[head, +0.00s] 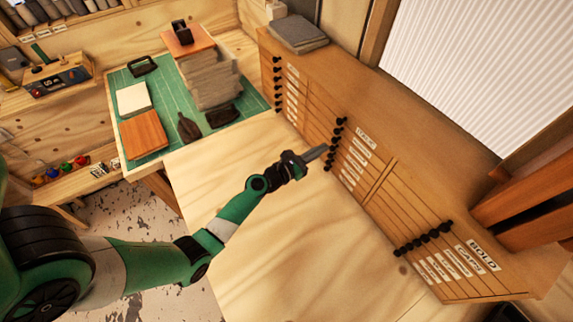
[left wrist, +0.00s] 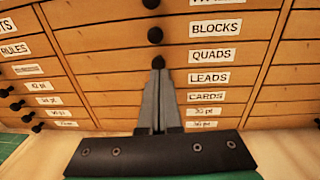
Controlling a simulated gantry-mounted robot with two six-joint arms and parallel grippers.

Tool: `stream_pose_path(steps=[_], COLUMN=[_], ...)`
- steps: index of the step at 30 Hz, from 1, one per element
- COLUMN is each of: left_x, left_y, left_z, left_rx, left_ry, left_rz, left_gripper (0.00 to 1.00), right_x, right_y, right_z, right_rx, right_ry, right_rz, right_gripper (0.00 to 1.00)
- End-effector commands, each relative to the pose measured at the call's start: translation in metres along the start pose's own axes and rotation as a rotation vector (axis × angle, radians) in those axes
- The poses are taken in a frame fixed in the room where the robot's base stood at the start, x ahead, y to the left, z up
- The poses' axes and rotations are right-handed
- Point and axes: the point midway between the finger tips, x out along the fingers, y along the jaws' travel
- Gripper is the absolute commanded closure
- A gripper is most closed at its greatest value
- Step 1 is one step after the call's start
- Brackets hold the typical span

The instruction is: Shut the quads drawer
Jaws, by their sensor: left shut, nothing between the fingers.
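The quads drawer (left wrist: 212,56) is a shallow wooden drawer front with a white QUADS label, in the middle column of the cabinet. A round black knob (left wrist: 158,62) sits on it. The drawer looks about level with its neighbours; I cannot tell whether a small gap is left. My left gripper (left wrist: 159,74) is shut and empty, its fingertips at or just in front of that knob and hiding part of the fronts below. Whether they touch is unclear. In the head view the left gripper (head: 322,152) points at the middle knob column. My right gripper is not in view.
The wooden cabinet (head: 420,120) has other labelled drawers, including the blocks drawer (left wrist: 215,28) above and the leads drawer (left wrist: 209,78) below. The bench top (head: 240,190) before it is bare. A green mat (head: 165,90) with paper stacks lies at the back left.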

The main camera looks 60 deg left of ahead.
Motion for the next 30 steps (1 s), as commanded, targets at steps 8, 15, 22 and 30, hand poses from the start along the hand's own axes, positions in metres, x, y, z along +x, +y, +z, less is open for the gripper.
stream_pose_path(steps=[8,15,22,30], left_x=[-0.071,-0.104,-0.107,-0.105], left_y=[-0.002,-0.003,-0.003,-0.01], left_z=[0.001,0.002,0.002,0.003], left_rx=[-0.002,-0.001,-0.001,0.001], left_ry=[0.0,-0.003,-0.003,-0.005], left_rz=[-0.003,-0.006,-0.007,-0.025], left_gripper=[1.0,1.0,1.0,1.0], right_x=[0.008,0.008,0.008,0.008], right_y=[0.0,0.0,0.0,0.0], right_z=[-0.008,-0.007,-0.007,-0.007], right_rx=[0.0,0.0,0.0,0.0], right_ry=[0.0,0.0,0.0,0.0], right_rz=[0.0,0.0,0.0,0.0], right_gripper=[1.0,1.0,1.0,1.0])
